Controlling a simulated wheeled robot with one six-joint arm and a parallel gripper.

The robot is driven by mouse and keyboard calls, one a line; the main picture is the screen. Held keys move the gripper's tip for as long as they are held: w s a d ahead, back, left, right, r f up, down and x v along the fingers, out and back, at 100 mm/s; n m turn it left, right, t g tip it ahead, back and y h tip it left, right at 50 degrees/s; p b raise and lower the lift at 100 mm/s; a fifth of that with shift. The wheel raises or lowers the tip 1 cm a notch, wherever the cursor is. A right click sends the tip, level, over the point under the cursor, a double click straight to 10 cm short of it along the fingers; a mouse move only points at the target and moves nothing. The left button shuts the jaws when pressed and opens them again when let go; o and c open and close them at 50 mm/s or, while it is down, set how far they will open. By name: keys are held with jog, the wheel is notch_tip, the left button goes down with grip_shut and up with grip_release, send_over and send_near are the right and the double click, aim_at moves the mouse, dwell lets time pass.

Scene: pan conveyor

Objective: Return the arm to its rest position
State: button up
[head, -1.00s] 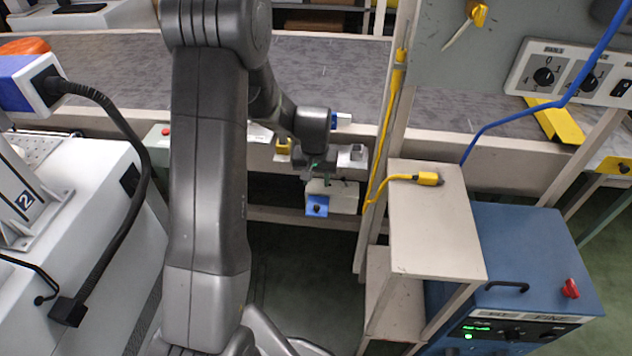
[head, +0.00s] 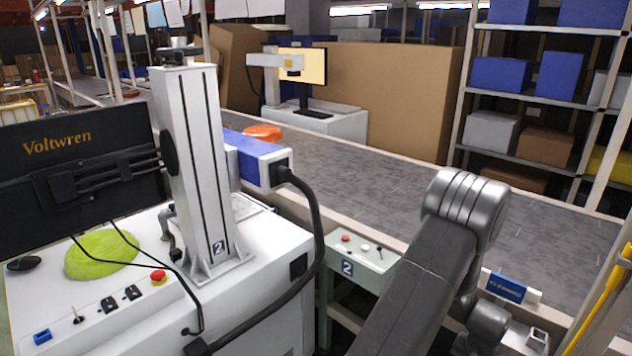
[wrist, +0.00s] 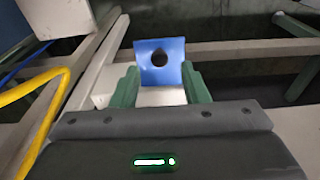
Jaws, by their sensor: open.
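My gripper (wrist: 159,85) shows in the wrist view with its two green fingers apart. Between and beyond the fingertips is a white box with a blue plate (wrist: 158,62) that has a dark round knob or hole; I cannot tell how far it is from the fingers. Nothing is seen held. In the head view my arm reaches down at the lower right, and the gripper itself is out of that frame.
A grey conveyor (head: 350,175) runs behind my arm. A white machine cabinet (head: 270,295) with a marking column (head: 190,160) stands at left. Shelves (head: 540,100) stand behind.

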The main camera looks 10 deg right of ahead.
jog(key=shift+w+d+f, duration=0.1)
jog(key=shift+f, duration=0.85)
jog(key=shift+w+d+f, duration=0.1)
jog(key=shift+f, duration=0.85)
jog(key=shift+r, duration=0.1)
notch_tip(320, 180, up, 14)
jog(key=s+a, duration=0.1)
jog(key=f, duration=0.9)
jog(key=w+d+f, duration=0.1)
jog(key=f, duration=0.4)
jog(key=shift+f, duration=0.3)
jog(key=shift+f+h+b, duration=0.25)
jog(key=shift+h+b, duration=0.05)
jog(key=shift+b, duration=0.3)
jog(key=shift+s+a+t+h+b, duration=0.2)
jog(key=shift+t+h+b, duration=0.15)
jog(key=shift+b, duration=0.25)
jog(key=shift+r, duration=0.1)
